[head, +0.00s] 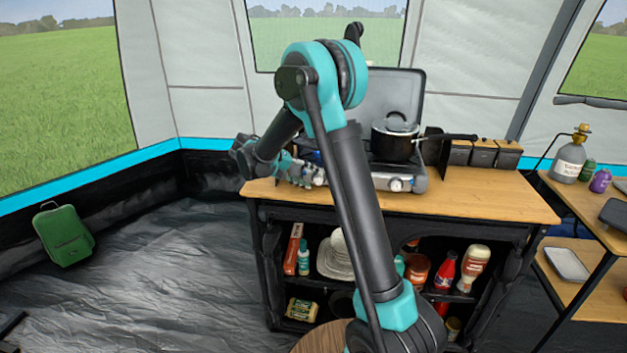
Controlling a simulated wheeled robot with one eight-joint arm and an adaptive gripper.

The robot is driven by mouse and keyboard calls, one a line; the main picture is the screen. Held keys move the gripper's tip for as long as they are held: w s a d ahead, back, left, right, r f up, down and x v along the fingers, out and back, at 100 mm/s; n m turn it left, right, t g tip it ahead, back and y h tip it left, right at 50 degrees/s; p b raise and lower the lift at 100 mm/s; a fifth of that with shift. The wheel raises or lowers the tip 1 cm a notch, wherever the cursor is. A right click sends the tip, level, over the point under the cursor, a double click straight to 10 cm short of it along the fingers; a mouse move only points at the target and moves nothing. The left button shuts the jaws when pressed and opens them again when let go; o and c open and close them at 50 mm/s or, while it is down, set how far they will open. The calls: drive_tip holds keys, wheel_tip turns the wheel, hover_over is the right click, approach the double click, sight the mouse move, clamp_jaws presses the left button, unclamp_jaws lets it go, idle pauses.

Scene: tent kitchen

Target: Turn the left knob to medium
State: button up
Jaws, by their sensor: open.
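A grey camping stove (381,180) with its lid raised stands on the wooden top of a black cabinet. Its right knob (398,184) shows on the front panel. The left knob is not clearly seen; my arm and gripper cover that part of the front. My gripper (312,177) is at the left front corner of the stove, low over the counter, and is open. I cannot tell whether it touches the knob. A black pot (394,146) with a lid sits on the right side of the stove, its handle pointing right.
Dark canisters (483,153) stand right of the stove on the counter (485,195). A side table at the right holds a large bottle (568,162). Shelves below hold bottles, including a red one (445,270).

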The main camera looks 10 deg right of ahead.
drive_tip(key=v, duration=1)
drive_tip(key=s+d+f+n+y, duration=0.1)
drive_tip(key=s+d+f+y, duration=0.2)
drive_tip(key=s+d, duration=0.4)
drive_tip(key=s+d+f+y, duration=0.3)
drive_tip(key=s+d, duration=0.3)
drive_tip(key=s+f+t+y, duration=0.1)
drive_tip(key=s+f, duration=0.3)
drive_tip(key=s, duration=0.4)
drive_tip(key=s+d+f+t+y, duration=0.1)
drive_tip(key=s+f+y, duration=0.3)
drive_tip(key=s, duration=0.4)
drive_tip(key=shift+s+d+f, duration=0.3)
drive_tip(key=shift+f, duration=0.1)
